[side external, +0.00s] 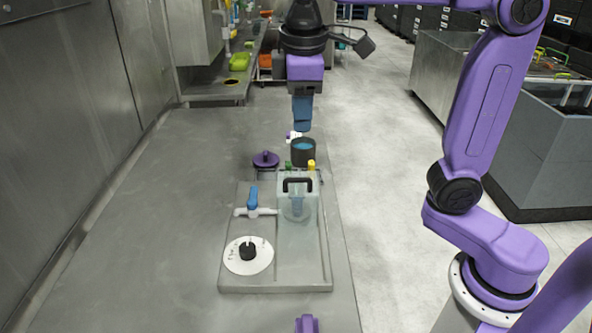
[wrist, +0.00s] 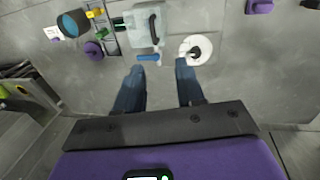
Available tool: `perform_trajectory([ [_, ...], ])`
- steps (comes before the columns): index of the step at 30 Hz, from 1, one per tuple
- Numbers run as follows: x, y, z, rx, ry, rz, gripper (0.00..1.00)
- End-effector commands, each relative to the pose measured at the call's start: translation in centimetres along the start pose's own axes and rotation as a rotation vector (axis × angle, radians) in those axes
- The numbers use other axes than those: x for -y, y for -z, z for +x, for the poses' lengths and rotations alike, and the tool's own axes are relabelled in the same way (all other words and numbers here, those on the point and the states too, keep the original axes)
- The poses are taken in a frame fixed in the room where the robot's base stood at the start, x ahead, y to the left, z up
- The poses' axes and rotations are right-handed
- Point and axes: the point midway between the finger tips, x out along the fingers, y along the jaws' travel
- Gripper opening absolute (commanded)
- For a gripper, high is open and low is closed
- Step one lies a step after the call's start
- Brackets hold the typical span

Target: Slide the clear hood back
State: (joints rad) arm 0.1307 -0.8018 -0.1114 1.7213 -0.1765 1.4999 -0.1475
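The clear hood (side external: 285,212) is a see-through box with a black handle (side external: 297,182) on top. It stands on the right part of a grey tray (side external: 275,282), and a pale bluish shape shows dimly inside it. In the wrist view the hood (wrist: 137,34) is at the top, with its black handle (wrist: 153,26) on its right side. My gripper (side external: 302,127) hangs above and behind the hood, pointing down, and touches nothing. In the wrist view my gripper (wrist: 159,68) has its two blue fingers wide apart with nothing between them.
A blue-handled white valve (side external: 252,198) and a white dial with black knob (side external: 248,254) stand left of the hood. Behind are a dark cup (side external: 303,152), a yellow post (side external: 311,165) and a purple knob (side external: 265,160). A purple piece (side external: 307,324) lies in front. The left bench is clear.

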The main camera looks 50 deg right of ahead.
Motion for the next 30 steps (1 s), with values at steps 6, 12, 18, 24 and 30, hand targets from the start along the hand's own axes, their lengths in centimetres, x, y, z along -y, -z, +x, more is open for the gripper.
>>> perform_trajectory([
  [6,-1.1,0.7,-1.2,0.012,-0.017,0.035,0.38],
  [12,-1.3,0.7,0.1,0.016,-0.017,0.037,0.38],
  [18,-1.3,0.6,3.6,0.018,-0.017,0.037,0.38],
  [24,-1.3,0.5,7.4,0.018,-0.016,0.037,0.38],
  [30,-1.4,0.5,11.1,0.018,-0.017,0.036,0.38],
])
